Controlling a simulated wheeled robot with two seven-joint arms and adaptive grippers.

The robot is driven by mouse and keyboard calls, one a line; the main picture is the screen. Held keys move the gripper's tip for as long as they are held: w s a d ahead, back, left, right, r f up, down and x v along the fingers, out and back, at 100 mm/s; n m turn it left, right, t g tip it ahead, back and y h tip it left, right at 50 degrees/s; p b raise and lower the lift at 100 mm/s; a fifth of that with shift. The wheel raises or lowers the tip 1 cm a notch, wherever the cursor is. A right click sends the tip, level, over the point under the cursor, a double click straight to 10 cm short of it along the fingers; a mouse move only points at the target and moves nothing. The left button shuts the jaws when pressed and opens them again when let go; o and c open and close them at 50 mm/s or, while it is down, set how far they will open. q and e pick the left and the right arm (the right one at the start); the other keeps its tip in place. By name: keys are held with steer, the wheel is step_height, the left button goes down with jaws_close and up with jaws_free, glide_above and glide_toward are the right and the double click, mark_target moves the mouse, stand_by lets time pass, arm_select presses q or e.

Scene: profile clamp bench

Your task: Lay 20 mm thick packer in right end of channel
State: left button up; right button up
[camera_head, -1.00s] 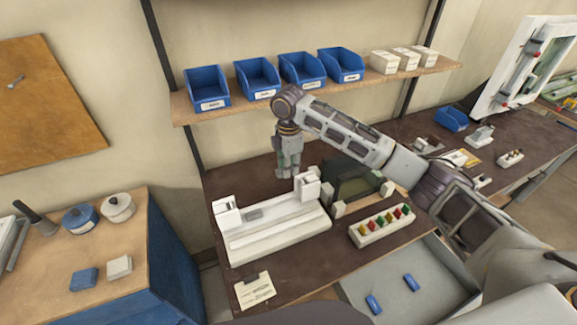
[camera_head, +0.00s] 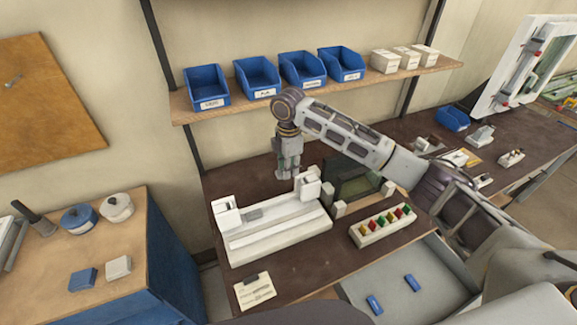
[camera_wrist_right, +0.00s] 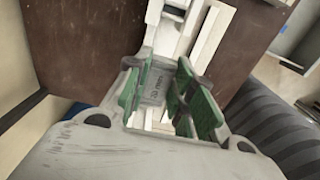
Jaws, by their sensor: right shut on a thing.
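The channel is a long white fixture (camera_head: 280,231) on the dark bench, with an upright white block at each end. My right gripper (camera_head: 287,172) is above and behind the right end block (camera_head: 308,184). In the right wrist view its green-padded fingers (camera_wrist_right: 168,95) are shut on a grey block with small lettering, the packer (camera_wrist_right: 153,84). The lettering is too small to read. In the head view I cannot make out the packer. My left gripper is not in view.
A dark-screened unit (camera_head: 355,184) stands right of the channel, with a rack of coloured pieces (camera_head: 383,226) before it. A paper card (camera_head: 254,291) lies in front. Blue bins (camera_head: 257,77) line the shelf above. An open grey drawer (camera_head: 390,270) holds two blue pieces.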

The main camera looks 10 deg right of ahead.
steer(key=shift+f+b, duration=1.5)
steer(key=shift+f, duration=1)
steer(key=shift+p, duration=1.5)
stand_by(0.6)
steer(key=shift+f+b, duration=0.5)
steer(key=shift+f, duration=2.1)
stand_by(0.8)
